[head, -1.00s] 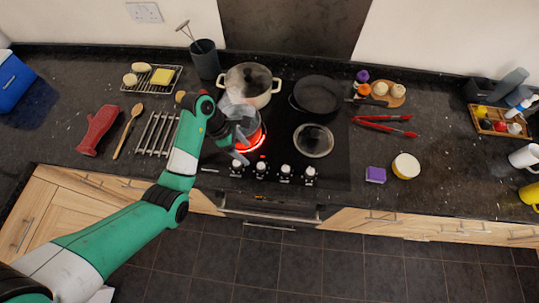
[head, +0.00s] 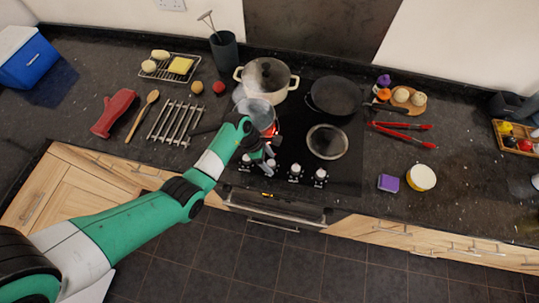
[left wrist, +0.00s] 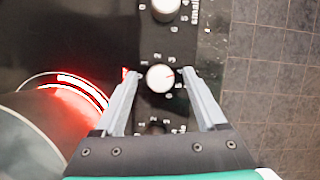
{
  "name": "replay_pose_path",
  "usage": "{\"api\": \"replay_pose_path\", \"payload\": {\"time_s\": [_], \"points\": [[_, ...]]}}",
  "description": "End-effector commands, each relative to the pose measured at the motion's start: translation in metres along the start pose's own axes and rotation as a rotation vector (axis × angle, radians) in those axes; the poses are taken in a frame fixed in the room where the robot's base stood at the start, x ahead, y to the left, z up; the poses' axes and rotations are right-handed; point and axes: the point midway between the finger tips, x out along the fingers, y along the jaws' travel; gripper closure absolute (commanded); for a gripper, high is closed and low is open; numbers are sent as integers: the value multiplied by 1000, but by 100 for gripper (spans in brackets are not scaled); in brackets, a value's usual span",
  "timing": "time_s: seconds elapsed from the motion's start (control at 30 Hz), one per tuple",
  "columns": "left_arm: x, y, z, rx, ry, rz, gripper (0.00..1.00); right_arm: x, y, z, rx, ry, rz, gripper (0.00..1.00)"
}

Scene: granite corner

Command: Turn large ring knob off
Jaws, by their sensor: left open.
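A row of hob control knobs (head: 295,173) runs along the front edge of the black hob. In the left wrist view a white round knob (left wrist: 160,77) with a red mark and numbers around it sits between my fingertips. My left gripper (left wrist: 163,75) is open, one finger on each side of that knob; I cannot tell whether they touch it. In the head view my left gripper (head: 264,154) is over the left part of the knob row and hides some of it. A hob ring (left wrist: 75,92) glows red beside a saucepan (head: 256,112). My right gripper is not in view.
Another knob (left wrist: 166,9) stands beside the gripped-around one. A metal rack (head: 174,124) lies to the left.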

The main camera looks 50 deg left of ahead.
Motion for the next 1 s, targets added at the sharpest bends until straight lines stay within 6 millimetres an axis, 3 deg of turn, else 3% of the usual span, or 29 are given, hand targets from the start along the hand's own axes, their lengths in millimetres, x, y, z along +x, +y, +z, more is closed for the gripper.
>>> {"api": "replay_pose_path", "payload": {"time_s": [0.1,0.5,0.73,1.0], "points": [[0,0,0,0,0,0,27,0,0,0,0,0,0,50],[-1,0,0,0,-1,0,99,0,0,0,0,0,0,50],[-5,-1,2,-40,-2,15,100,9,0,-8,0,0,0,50],[-6,-4,2,-316,-14,128,100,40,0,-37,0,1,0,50]]}}
